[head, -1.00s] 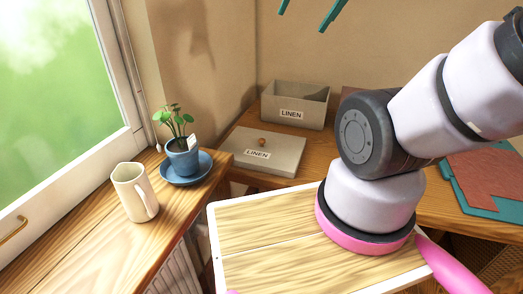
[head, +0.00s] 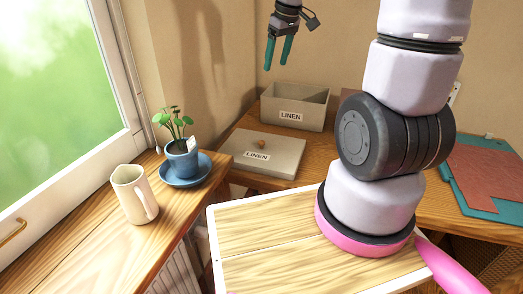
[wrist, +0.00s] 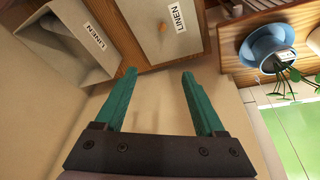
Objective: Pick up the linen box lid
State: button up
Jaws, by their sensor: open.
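The linen box lid (head: 263,153) is a flat beige panel with a small orange-brown knob (head: 262,143) and a LINEN label. It lies on the wooden shelf in front of the open linen box (head: 294,105), and it shows in the wrist view (wrist: 160,36) too. My gripper (head: 279,64) has teal fingers, is open and empty, and is above the box and lid, apart from both. In the wrist view my gripper (wrist: 158,72) shows its two fingers spread, with the lid beyond their tips.
A potted plant in a blue pot (head: 183,160) on a blue saucer stands left of the lid. A teal mat with a reddish sheet (head: 487,172) lies on the right. The wall is close behind the box.

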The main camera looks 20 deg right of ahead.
jog(key=w+f+n+g, duration=0.1)
jog(key=w+f+n, duration=0.2)
jog(key=f, duration=0.5)
jog(key=w+f+n+g, duration=0.1)
jog(key=w+f+n, duration=0.15)
jog(key=f, duration=0.45)
jog(key=n, duration=0.2)
send_over(262, 142)
jog(key=shift+g, duration=0.3)
jog(key=f, duration=1.2)
jog(key=shift+s+d, duration=0.15)
jog(key=shift+d, duration=0.1)
jog(key=f, duration=0.5)
jog(key=shift+w+a+f, duration=0.25)
jog(key=shift+w, duration=0.05)
grip_shut()
